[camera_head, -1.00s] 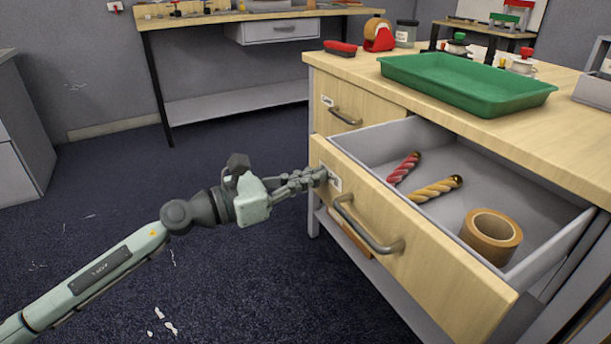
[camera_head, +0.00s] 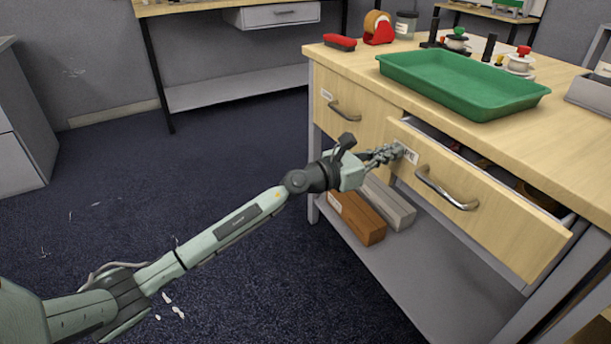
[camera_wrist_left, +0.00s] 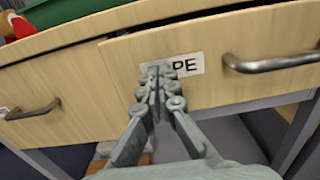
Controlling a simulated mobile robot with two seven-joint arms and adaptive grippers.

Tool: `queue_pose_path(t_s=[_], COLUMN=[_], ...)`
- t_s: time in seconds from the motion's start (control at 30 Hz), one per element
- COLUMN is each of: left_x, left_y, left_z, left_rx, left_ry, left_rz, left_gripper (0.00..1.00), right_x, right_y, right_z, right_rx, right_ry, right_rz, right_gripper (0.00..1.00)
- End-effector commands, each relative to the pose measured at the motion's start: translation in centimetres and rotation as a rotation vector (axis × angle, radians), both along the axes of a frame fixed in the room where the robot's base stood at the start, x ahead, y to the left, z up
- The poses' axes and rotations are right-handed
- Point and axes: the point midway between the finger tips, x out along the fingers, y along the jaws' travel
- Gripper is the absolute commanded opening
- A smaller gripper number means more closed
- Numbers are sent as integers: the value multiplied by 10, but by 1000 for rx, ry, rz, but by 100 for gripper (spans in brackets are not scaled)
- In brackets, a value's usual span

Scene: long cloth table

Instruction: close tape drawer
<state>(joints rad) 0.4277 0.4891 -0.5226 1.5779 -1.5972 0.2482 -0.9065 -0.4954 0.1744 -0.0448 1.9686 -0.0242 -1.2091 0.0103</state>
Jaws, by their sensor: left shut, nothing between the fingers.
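The tape drawer (camera_head: 485,205) is the right wooden drawer under the bench top, with a metal handle (camera_head: 446,190). Inside, a bit of a brown roll (camera_head: 540,198) shows; the rest is hidden. My left gripper (camera_head: 396,152) is shut and empty, its fingertips at the left end of the drawer front by the label. In the left wrist view the fingertips (camera_wrist_left: 160,78) cover part of the label (camera_wrist_left: 188,64), leaving "PE" readable. My right gripper is not in view.
A closed drawer (camera_head: 345,112) is left of it. A green tray (camera_head: 460,84), a red brush (camera_head: 340,43) and a tape dispenser (camera_head: 378,28) stand on the bench top. Blocks (camera_head: 358,218) lie on the shelf below.

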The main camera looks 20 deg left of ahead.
Motion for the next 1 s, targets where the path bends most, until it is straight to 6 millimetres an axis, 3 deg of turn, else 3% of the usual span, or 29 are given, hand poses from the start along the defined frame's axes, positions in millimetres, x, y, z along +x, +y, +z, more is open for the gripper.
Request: queue_pose_path(t_s=[0.2, 0.4, 1.0], left_x=[34, 52, 60], left_y=[-27, -40, -45], left_z=[-1, -1, 2], left_rx=[-1, -1, -3], left_ry=[-1, 1, -4], left_rz=[0, 0, 3], left_gripper=[0, 0, 0], right_x=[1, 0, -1], right_y=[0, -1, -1], right_z=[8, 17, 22], right_rx=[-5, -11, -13], right_ry=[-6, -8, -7], right_rz=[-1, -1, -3], right_gripper=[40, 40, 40])
